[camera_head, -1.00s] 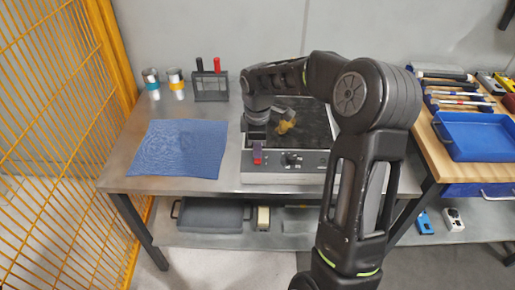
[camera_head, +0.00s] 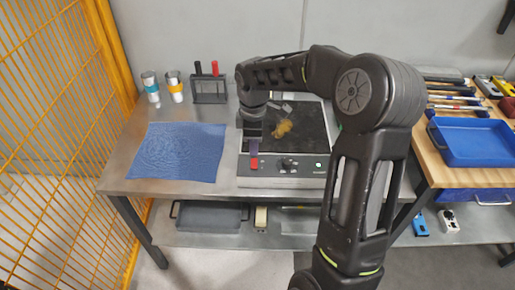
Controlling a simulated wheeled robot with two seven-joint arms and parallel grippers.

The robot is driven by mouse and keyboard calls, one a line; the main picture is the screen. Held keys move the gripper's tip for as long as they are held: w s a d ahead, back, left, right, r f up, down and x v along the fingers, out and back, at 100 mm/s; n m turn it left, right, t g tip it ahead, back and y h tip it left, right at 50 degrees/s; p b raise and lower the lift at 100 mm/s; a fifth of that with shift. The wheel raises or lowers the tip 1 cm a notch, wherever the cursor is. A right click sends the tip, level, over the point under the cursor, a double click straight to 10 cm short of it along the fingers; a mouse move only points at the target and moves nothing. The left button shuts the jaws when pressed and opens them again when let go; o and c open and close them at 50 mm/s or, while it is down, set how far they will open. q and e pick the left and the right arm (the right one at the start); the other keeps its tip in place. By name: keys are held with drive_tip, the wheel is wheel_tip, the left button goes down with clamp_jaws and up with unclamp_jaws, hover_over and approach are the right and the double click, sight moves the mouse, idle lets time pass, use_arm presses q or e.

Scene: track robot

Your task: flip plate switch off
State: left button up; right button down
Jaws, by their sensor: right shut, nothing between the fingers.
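The hot plate (camera_head: 310,140) stands on the metal bench, with a dark top and a grey front panel. My right gripper (camera_head: 254,150) is shut and empty, pointing down just above the red switch. My left gripper is not in view.
A blue cloth (camera_head: 178,152) lies left of the plate. Two cups (camera_head: 174,87) and a black rack (camera_head: 209,88) with red and black handles stand behind. A yellow-brown lump (camera_head: 283,128) is on the plate. A blue tray (camera_head: 475,143) is at right.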

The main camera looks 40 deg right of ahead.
sight(255, 160)
wheel_tip(255, 160, up, 10)
drive_tip(key=shift+b, duration=0.4)
drive_tip(key=b, duration=0.2)
drive_tip(key=s+b, duration=0.1)
drive_tip(key=shift+s+a+r+t+b, duration=0.1)
drive_tip(key=shift+s+a+t+b, duration=0.1)
drive_tip(key=shift+a+t+b, duration=0.15)
drive_tip(key=f, duration=0.4)
drive_tip(key=w+f, duration=0.1)
drive_tip(key=f, duration=0.4)
drive_tip(key=d+f, duration=0.1)
drive_tip(key=f, duration=0.4)
drive_tip(key=shift+w, duration=0.15)
